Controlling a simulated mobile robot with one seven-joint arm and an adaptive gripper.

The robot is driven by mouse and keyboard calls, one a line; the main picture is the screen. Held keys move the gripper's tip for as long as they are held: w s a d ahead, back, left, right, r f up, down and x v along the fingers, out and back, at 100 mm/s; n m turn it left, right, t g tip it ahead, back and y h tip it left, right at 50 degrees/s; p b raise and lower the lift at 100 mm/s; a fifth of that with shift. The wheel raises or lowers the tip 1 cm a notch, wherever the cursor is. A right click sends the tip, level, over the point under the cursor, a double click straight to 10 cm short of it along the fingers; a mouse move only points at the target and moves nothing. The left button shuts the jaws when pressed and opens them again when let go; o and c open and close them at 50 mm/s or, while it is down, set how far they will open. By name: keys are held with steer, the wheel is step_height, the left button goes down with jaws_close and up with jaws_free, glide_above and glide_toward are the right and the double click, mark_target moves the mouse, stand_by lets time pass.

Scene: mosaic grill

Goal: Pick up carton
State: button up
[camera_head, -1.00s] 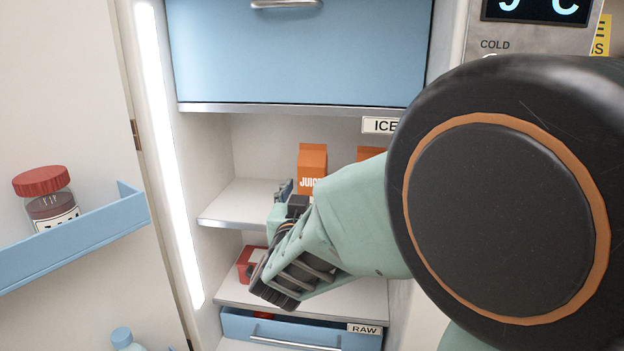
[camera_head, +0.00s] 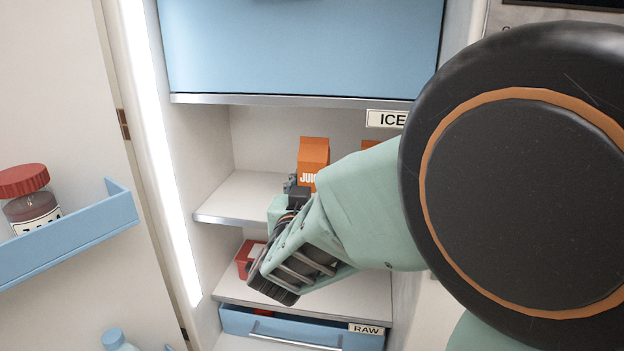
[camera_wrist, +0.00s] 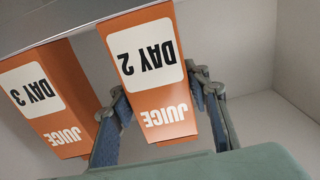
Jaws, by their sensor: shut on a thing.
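An orange juice carton (camera_head: 313,153) stands on the upper fridge shelf in the head view. In the wrist view this carton (camera_wrist: 150,90) carries a white "DAY 2" label and the word "JUICE", and appears upside down. My gripper (camera_wrist: 165,110) has one finger on each side of it and is shut on it. In the head view my gripper (camera_head: 291,190) is at the carton's lower front, and my arm hides part of the carton. A second orange carton, labelled "DAY 3" (camera_wrist: 45,95), stands beside it, close to one finger.
The second carton (camera_head: 369,144) is mostly behind my arm. A blue drawer labelled "ICE" (camera_head: 300,45) hangs above the shelf. A red box (camera_head: 243,262) sits on the lower shelf, above a drawer labelled "RAW" (camera_head: 285,323). The open door at left has a blue rack (camera_head: 75,237) with a red-lidded jar (camera_head: 27,200).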

steer(key=c, duration=0.5)
steer(key=shift+r, duration=0.1)
jaws_close()
steer(key=shift+r, duration=0.1)
